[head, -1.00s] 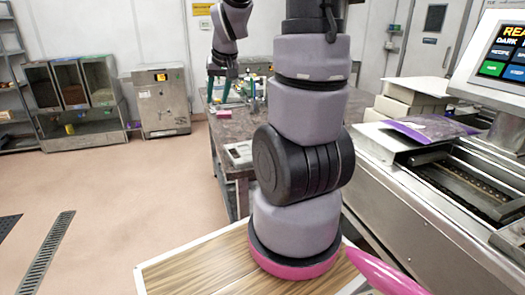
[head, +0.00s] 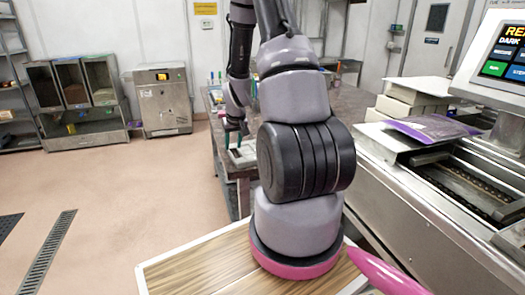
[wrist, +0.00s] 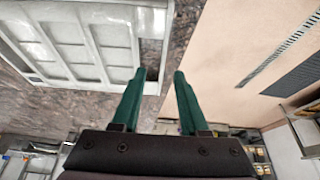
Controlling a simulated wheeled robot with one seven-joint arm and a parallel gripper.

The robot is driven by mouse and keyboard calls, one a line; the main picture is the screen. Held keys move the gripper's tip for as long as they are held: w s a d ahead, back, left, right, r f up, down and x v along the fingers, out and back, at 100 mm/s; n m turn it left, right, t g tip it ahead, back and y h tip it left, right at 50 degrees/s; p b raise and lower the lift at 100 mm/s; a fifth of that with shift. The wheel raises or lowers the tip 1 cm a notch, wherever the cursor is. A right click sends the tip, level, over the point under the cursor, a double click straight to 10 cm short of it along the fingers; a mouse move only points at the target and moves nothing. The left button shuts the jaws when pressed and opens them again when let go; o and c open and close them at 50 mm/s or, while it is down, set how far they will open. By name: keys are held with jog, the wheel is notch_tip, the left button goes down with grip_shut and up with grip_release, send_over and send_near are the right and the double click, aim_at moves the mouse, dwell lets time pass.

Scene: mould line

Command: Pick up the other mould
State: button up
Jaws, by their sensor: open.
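A pale grey mould (head: 245,157) with rectangular cavities lies on the dark table, near its front edge in the head view. It fills the upper left of the wrist view (wrist: 85,42). My gripper (wrist: 160,73) has two green fingers, open, with nothing held between them. In the wrist view the mould's right-hand rim lies between the two fingertips, but I cannot tell how far above it they are. In the head view my gripper (head: 237,131) is just above the mould, partly hidden by my arm. I make out only one mould clearly.
The mottled dark table (head: 222,128) holds small coloured items farther back. A steel machine (head: 420,215) with a screen and a purple bag (head: 432,128) stands at the right. A dispenser (head: 72,85) and a steel cabinet (head: 163,100) stand at the back left. The left floor is clear.

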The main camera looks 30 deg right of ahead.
aim_at(231, 154)
jog(key=x, duration=0.4)
jog(key=shift+w+a+f, duration=0.15)
jog(key=shift+w, duration=0.1)
jog(key=shift+w+f, duration=0.15)
jog(key=shift+f, duration=0.15)
jog(key=shift+f, duration=0.2)
grip_shut()
dwell(1.2)
